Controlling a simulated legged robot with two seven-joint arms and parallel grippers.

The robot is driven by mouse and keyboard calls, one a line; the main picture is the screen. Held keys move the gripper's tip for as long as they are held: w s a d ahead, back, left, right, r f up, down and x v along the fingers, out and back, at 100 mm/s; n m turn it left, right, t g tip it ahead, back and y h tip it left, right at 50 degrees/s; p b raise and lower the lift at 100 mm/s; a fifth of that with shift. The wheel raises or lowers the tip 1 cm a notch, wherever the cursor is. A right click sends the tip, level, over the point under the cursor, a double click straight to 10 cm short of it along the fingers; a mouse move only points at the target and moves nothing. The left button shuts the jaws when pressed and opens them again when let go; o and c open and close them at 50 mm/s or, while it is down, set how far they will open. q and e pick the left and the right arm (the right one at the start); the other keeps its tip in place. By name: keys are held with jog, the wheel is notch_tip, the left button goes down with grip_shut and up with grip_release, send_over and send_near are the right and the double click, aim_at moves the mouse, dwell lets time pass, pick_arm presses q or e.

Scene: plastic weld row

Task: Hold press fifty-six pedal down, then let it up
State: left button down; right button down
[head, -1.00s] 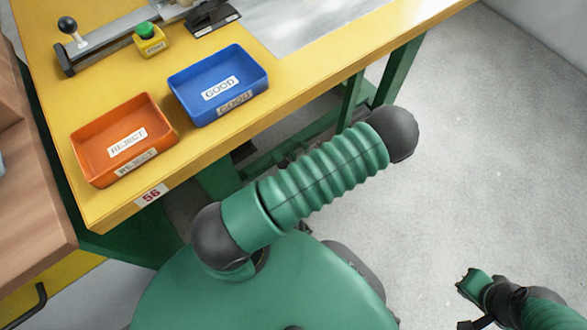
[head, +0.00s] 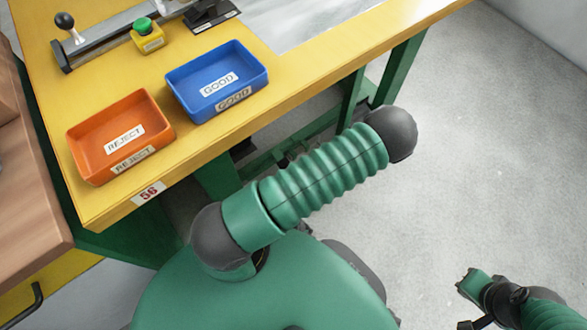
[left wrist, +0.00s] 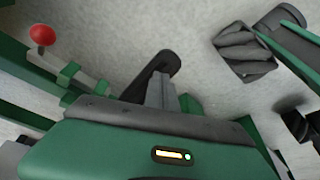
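The press 56 bench has a yellow top (head: 300,95) with a red 56 label (head: 149,193) on its front edge. My left arm (head: 325,180) reaches down beside the bench front, and its gripper is hidden in the head view. In the left wrist view a green housing with a small lit panel (left wrist: 173,155) fills the bottom. Above it a grey post (left wrist: 163,95) stands against a dark elongated shape (left wrist: 152,75); I cannot tell whether this is the pedal or whether they touch. My right gripper (head: 464,284) hangs over the floor at lower right, its opening unclear.
A blue GOOD tray (head: 262,82), an orange REJECT tray (head: 82,150) and a green button on a yellow box (head: 148,38) are on the bench. A red ball knob (left wrist: 42,35) shows in the wrist view. The floor (head: 490,150) at right is clear.

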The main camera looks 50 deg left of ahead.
pick_arm(q)
jog(key=shift+d+f+b, duration=0.1)
jog(key=shift+f+b, duration=1.4)
jog(key=shift+f, duration=0.95)
jog(key=shift+r, duration=0.15)
notch_tip(320, 180, up, 7)
jog(key=p, duration=0.7)
jog(key=shift+p, duration=0.3)
